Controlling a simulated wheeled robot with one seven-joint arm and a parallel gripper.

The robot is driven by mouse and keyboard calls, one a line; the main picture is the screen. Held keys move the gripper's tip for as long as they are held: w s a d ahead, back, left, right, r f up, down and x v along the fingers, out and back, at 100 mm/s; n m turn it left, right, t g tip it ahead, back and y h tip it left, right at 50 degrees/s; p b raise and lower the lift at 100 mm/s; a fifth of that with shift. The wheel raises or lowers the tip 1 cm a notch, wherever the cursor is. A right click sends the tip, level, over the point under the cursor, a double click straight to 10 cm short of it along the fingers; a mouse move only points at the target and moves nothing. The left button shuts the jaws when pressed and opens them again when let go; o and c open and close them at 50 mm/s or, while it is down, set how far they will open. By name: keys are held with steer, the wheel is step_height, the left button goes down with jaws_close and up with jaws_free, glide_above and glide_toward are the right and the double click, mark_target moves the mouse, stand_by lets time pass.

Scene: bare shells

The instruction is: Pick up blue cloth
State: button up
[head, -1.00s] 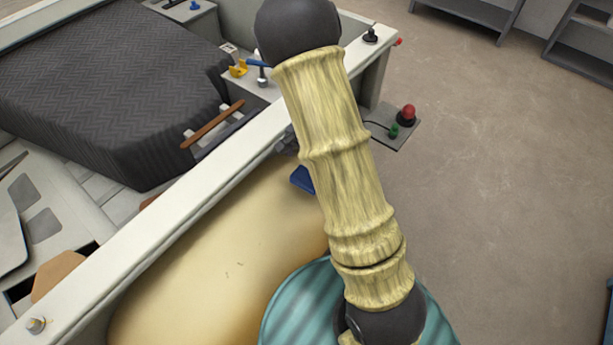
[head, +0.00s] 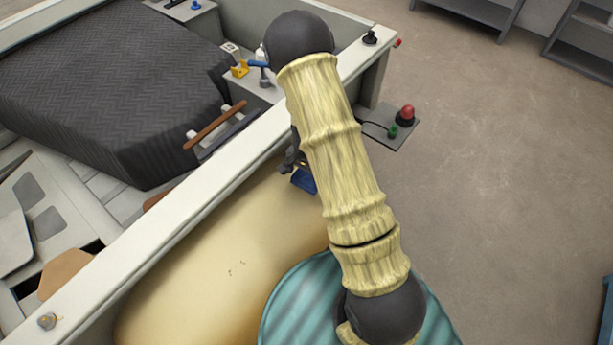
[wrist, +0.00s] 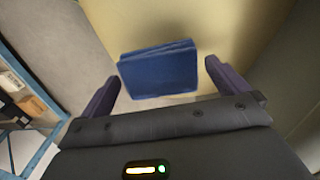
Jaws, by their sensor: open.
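The blue cloth (wrist: 158,72) is a folded, flat rectangular stack. In the wrist view it lies ahead of my gripper (wrist: 162,76), between the directions of its two fingers. The fingers are apart and nothing is clamped between them. In the head view a small part of the blue cloth (head: 304,181) shows on the tan surface beside my arm. My gripper (head: 294,162) is mostly hidden behind my arm there, close to the cloth. Whether the fingers touch the cloth cannot be told.
The tan rounded surface (head: 215,265) runs along a white frame rail (head: 165,215). Beyond the rail is a dark quilted bed (head: 105,90). A plate with a red button (head: 405,114) sticks out at the right. Open floor (head: 510,190) lies to the right.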

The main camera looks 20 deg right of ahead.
steer(key=shift+f, duration=0.4)
steer(key=shift+s, duration=0.1)
steer(key=c, duration=0.9)
steer(key=shift+r, duration=0.15)
step_height(320, 180, up, 10)
steer(key=shift+f+b, duration=0.1)
steer(key=shift+b, duration=1.15)
